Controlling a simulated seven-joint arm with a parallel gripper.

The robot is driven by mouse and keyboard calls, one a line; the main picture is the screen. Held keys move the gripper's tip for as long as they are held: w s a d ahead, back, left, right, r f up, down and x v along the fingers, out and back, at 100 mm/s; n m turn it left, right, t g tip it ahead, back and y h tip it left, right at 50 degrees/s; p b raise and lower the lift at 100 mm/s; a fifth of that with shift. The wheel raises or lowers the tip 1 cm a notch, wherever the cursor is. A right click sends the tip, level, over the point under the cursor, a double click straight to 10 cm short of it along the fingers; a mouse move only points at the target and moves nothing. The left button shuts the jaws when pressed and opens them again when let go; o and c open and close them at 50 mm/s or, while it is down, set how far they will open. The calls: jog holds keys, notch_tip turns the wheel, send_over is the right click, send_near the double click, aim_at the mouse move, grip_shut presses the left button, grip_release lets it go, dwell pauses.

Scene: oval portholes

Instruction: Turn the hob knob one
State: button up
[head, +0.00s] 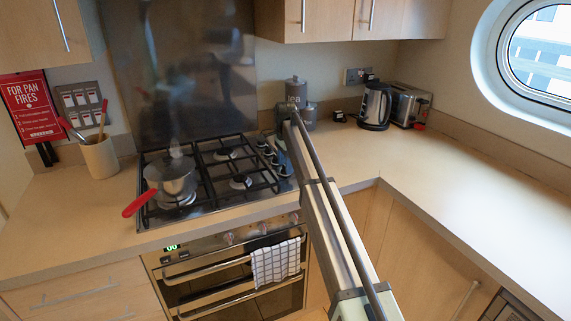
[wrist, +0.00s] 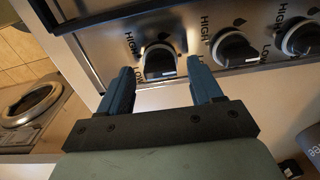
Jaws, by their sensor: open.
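The gas hob (head: 214,178) is set in the counter, with a row of black knobs (head: 266,148) along its right side. In the wrist view, one black knob (wrist: 159,60) with a pale front edge sits between the fingertips of my gripper (wrist: 161,68). My gripper is open, one blue finger on each side of this knob, with a visible gap on both sides. Two more knobs, a middle one (wrist: 233,48) and a right one (wrist: 300,38), show beside it, with HIGH and LOW printed near them. In the head view, my arm largely hides the fingers.
A pan (head: 171,178) with a red handle stands on the hob's left front burner. A grey tea canister (head: 296,92) stands close behind my gripper. A kettle (head: 375,106) and toaster (head: 410,103) stand farther right. The right-hand counter (head: 470,180) is clear.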

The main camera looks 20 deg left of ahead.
notch_tip(320, 180, up, 14)
jog(key=shift+f, duration=0.15)
dwell(0.4)
dwell(0.3)
